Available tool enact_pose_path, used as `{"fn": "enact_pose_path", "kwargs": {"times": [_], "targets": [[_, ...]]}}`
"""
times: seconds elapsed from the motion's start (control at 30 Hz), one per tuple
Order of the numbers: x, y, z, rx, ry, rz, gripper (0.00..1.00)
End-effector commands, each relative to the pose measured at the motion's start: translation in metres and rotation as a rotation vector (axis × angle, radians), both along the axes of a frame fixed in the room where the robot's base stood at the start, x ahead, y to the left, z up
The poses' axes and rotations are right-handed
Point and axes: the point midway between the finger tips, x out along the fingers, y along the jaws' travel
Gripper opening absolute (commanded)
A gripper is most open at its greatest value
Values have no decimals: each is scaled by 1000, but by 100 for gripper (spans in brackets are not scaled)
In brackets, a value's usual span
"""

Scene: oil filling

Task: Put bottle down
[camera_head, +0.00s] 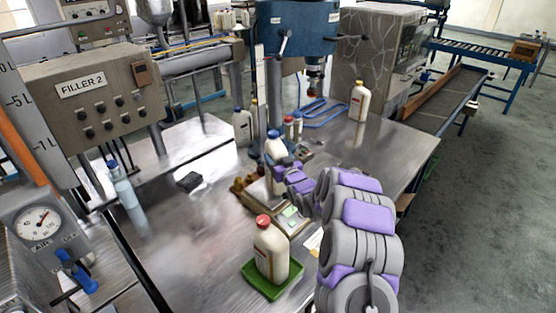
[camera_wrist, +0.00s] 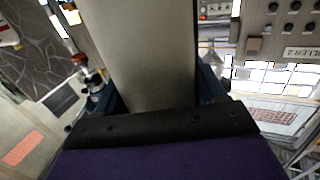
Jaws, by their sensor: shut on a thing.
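A white bottle with a blue cap (camera_head: 275,147) stands upright in the middle of the table in the head view. My gripper (camera_head: 280,172) is shut on this bottle, reaching it from the front right. The bottle's lower part is partly hidden by my gripper in the head view. It is over or on a small scale-like device (camera_head: 291,221); I cannot tell whether its base touches.
A red-capped bottle (camera_head: 271,250) stands in a green tray (camera_head: 257,287) at the front. Other bottles stand behind the held one, and a white bottle (camera_head: 359,101) stands at the back right. The blue machine head (camera_head: 300,25) overhangs the back. The metal table (camera_head: 185,235) has free room at left.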

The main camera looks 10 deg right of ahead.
Motion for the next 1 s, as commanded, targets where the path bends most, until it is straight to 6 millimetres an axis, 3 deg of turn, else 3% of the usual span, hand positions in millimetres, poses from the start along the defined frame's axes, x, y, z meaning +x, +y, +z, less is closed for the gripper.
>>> {"fn": "enact_pose_path", "kwargs": {"times": [0.23, 0.27, 0.5, 1.0], "targets": [[0, 4, 2, -2, -4, 4, 0], [0, 3, 2, -1, -2, 4, 72], [1, -6, 0, 7, 1, 2, 94], [-6, 0, 0, 1, 2, 2, 95]]}}
